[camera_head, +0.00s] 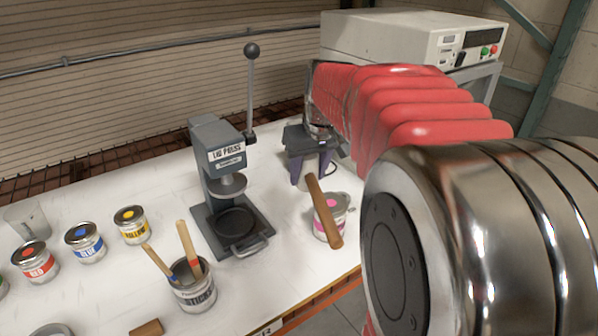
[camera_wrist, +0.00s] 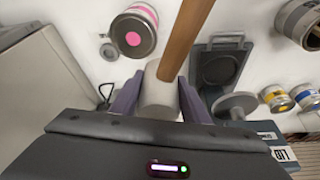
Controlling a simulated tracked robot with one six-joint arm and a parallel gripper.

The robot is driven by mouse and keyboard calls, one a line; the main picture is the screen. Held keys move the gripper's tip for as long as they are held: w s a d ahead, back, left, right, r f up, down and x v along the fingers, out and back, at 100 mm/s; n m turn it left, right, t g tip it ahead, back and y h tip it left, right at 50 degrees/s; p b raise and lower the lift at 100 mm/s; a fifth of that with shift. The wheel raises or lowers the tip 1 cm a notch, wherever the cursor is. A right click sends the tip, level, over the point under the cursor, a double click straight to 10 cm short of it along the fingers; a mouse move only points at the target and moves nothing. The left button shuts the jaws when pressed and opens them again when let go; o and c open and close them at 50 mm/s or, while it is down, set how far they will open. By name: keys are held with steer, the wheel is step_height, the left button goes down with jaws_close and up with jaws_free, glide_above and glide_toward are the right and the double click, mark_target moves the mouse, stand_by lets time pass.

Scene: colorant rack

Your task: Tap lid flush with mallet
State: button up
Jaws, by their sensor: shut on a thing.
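My gripper (camera_head: 310,168) has purple fingers, which also show in the wrist view (camera_wrist: 160,97). It is shut on the pale head of the mallet (camera_wrist: 160,90). The mallet's brown wooden handle (camera_head: 322,208) sticks out toward the table's front edge in the head view. The pink-labelled can (camera_head: 322,228) stands upright on the table, partly hidden behind the handle. In the wrist view its lid (camera_wrist: 133,36) with a pink dot is on top, left of the handle and apart from the mallet head. I cannot tell whether the lid is flush.
The grey lid press (camera_head: 222,165) stands left of my gripper. Red, blue and yellow cans (camera_head: 132,224) and a can of stirring sticks (camera_head: 194,287) stand at the left. A white instrument box (camera_head: 395,42) is behind. A small grey piece (camera_wrist: 108,50) lies beside the pink can.

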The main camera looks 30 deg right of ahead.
steer(key=shift+w+d+r+m+h, duration=0.2)
steer(key=shift+w+d+m+h, duration=0.1)
steer(key=shift+m, duration=0.5)
steer(key=m, duration=0.1)
steer(key=d+m+h, duration=0.1)
steer(key=m, duration=0.1)
steer(key=shift+d+r+g, duration=0.3)
steer(key=shift+r+g, duration=0.05)
steer(key=shift+g, duration=0.05)
steer(key=shift+d+r+m+g+h, duration=0.1)
steer(key=shift+d+m+g+h, duration=0.05)
steer(key=shift+m, duration=0.55)
steer(key=shift+d+m+g+h, duration=0.1)
steer(key=shift+m+g+h, duration=0.05)
steer(key=shift+m, duration=0.55)
steer(key=shift+f, duration=2.25)
steer(key=shift+f, duration=1.2)
